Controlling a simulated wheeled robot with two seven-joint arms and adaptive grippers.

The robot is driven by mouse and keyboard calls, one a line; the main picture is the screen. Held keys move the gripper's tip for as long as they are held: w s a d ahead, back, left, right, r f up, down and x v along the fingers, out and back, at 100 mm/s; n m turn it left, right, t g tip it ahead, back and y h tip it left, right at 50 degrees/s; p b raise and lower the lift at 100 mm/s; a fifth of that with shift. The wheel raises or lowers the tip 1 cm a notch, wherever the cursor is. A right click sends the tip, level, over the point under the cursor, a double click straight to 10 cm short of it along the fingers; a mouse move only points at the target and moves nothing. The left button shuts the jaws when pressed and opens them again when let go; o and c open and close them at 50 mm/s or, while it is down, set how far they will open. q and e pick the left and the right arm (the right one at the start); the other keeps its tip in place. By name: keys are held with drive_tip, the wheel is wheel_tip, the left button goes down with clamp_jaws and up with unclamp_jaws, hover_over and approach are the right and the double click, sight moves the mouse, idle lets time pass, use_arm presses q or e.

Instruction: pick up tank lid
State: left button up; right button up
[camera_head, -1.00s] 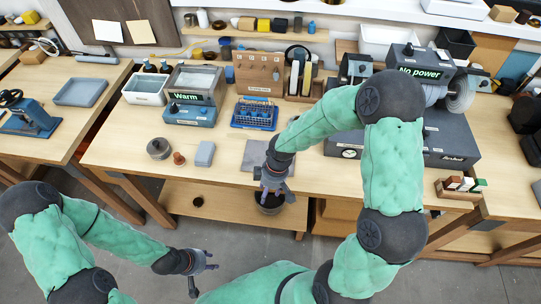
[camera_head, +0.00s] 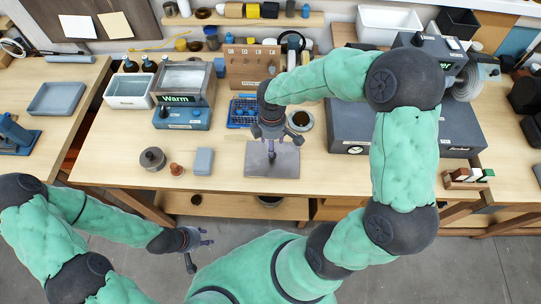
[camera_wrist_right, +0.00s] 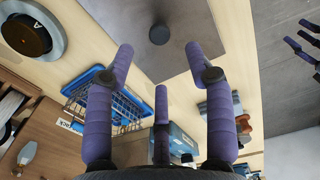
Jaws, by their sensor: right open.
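A flat grey square plate (camera_head: 286,165) with a dark round knob (camera_wrist_right: 159,34) lies on the bench; it looks like the tank lid. The plate also shows in the right wrist view (camera_wrist_right: 190,20). My right gripper (camera_head: 272,138) is above the plate, open and empty. In the wrist view its purple fingers (camera_wrist_right: 160,62) are spread, and the knob lies just beyond the fingertips, apart from them. My left gripper (camera_head: 198,250) is low in front of the bench, with its fingers spread and nothing between them. The tank marked Warm (camera_head: 186,78) stands at the back left.
A blue wire basket (camera_head: 240,112) and a round dish with dark contents (camera_head: 299,121) stand behind the plate. A grey block (camera_head: 203,161), a brown knob-like piece (camera_head: 176,169) and a dark round weight (camera_head: 152,158) are left. A large dark box (camera_head: 350,135) is right.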

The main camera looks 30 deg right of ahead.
wheel_tip(320, 180, down, 3)
drive_tip(key=shift+r, duration=0.2)
drive_tip(key=shift+w+f, duration=0.15)
drive_tip(key=shift+f, duration=0.45)
drive_tip(key=f+b, duration=0.1)
drive_tip(key=f, duration=0.3)
drive_tip(key=shift+s+d+f+b, duration=0.1)
drive_tip(key=shift+s+f+b, duration=0.1)
drive_tip(key=shift+f+b, duration=0.15)
clamp_jaws()
